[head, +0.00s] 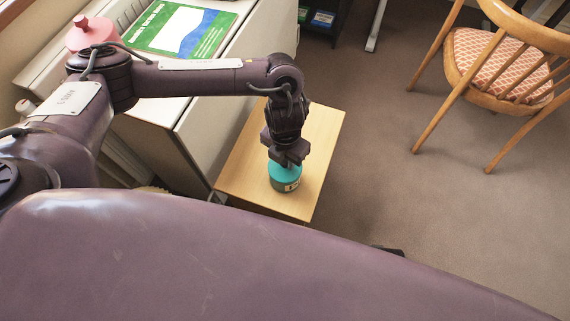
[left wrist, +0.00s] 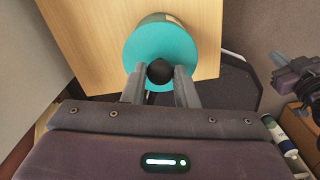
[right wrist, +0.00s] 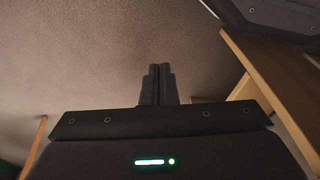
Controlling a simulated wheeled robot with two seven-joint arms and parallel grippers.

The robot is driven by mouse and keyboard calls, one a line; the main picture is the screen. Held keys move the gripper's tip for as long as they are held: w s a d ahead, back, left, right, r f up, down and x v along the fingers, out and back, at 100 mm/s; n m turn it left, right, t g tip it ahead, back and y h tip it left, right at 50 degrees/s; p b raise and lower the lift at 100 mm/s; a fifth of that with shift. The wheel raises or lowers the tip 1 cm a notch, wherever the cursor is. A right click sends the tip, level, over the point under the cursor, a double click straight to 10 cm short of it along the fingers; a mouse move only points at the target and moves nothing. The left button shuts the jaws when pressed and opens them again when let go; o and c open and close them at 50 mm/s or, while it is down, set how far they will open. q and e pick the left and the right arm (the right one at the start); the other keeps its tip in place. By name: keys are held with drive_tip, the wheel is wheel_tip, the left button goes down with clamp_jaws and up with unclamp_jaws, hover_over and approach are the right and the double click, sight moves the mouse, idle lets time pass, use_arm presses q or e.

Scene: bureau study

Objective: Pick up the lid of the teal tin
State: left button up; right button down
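The teal tin (head: 287,184) stands upright on a small light-wood table, with a pale label on its grey side. Its teal lid (left wrist: 146,50) fills the upper middle of the left wrist view and has a round black knob (left wrist: 160,72). The lid appears to sit on the tin. My left gripper (head: 286,161) points down over the tin. In the left wrist view its two fingers (left wrist: 160,76) are on either side of the knob, close against it. My right gripper (right wrist: 159,70) is shut and empty, away from the tin, over the carpet.
The wooden table top (head: 250,150) is otherwise bare. A white cabinet (head: 225,75) stands close on its left, with a green and blue booklet (head: 182,28) on top. A wooden chair (head: 500,65) is at the upper right. The carpet (head: 400,190) between is clear.

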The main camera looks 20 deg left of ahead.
use_arm(q)
drive_tip(key=shift+c, duration=1.3)
